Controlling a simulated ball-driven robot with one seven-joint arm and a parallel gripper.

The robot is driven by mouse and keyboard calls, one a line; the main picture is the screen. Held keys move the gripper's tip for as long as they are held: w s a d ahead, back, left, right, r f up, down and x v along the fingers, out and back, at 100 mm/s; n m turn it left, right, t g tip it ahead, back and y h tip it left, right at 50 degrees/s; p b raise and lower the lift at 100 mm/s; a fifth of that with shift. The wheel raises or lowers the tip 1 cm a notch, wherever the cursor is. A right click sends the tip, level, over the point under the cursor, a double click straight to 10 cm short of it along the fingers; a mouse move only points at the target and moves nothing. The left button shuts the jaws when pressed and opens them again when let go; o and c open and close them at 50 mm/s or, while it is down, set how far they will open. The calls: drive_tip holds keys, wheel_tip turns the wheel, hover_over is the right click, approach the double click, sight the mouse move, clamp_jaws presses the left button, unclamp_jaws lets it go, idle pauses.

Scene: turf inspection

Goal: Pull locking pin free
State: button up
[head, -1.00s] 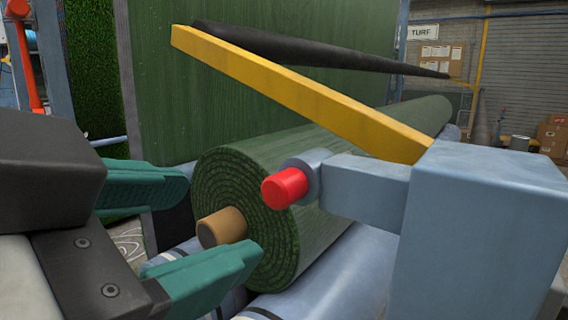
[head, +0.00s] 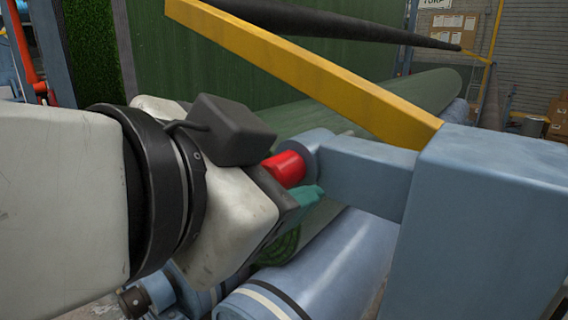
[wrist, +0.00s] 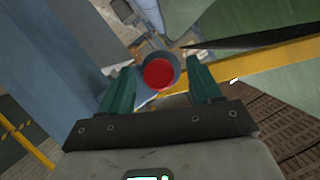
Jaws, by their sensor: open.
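The locking pin's red knob (head: 287,168) sticks out of a blue-grey collar at the end of a bracket arm (head: 365,180). In the wrist view the red knob (wrist: 158,73) faces the camera, between and slightly beyond the middle of the jaws. My gripper (wrist: 162,80) is open, with one teal finger on each side of the knob and a visible gap to both. In the head view my wrist partly covers the knob, and only one teal finger (head: 308,198) shows, below it.
A yellow bar (head: 310,78) slants from the blue-grey housing (head: 495,210) above the pin. A dark pole (head: 360,27) runs behind it. A blue-grey roller (head: 325,265) lies below.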

drive_tip(key=shift+w+d, duration=0.1)
drive_tip(key=shift+w, duration=0.05)
clamp_jaws()
drive_tip(key=c, duration=0.6)
unclamp_jaws()
drive_tip(key=c, duration=0.5)
